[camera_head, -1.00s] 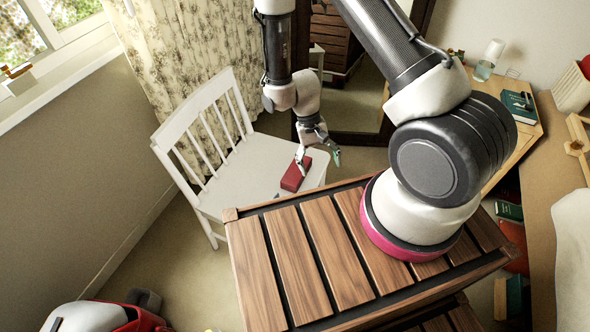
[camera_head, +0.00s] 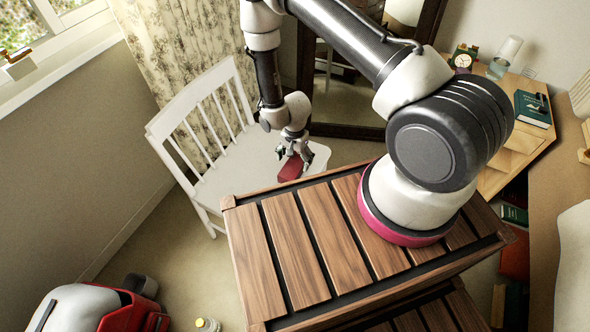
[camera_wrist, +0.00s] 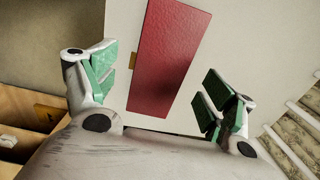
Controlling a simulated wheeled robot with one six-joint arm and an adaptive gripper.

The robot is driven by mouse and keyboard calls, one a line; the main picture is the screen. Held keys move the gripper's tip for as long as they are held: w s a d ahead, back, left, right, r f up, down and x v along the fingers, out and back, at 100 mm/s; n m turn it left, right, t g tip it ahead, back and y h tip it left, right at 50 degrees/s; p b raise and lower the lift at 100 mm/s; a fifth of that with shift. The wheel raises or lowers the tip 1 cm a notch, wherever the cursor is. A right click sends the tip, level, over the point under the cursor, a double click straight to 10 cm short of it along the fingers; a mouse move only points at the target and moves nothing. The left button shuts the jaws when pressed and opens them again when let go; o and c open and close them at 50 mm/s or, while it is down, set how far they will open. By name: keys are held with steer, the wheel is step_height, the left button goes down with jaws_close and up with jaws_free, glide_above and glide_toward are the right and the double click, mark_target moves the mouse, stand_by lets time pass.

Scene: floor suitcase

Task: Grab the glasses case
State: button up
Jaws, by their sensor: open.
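The glasses case is a dark red oblong block (camera_head: 290,169) lying on the white chair's seat (camera_head: 232,172). In the wrist view the red case (camera_wrist: 169,52) runs lengthwise between my two green-padded fingers, with its top end cut off by the frame edge. My gripper (camera_head: 293,151) is just above the case in the head view and hides part of it. The wrist view shows my gripper (camera_wrist: 160,72) open, with gaps between each finger and the case. I cannot tell the exact height of the fingertips above the seat.
The chair's slatted backrest (camera_head: 208,115) stands left of my arm. A dark-framed mirror (camera_head: 350,105) is behind the seat. A wooden desk (camera_head: 515,150) with a book (camera_head: 532,108) and a glass is at the right. A red and white object (camera_head: 100,308) lies on the floor at lower left.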

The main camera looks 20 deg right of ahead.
mark_target(295, 163)
steer(key=f, duration=0.4)
steer(key=shift+w+d+f, duration=0.15)
steer(key=shift+w+f, duration=0.05)
steer(key=shift+w, duration=0.1)
steer(key=c, duration=1)
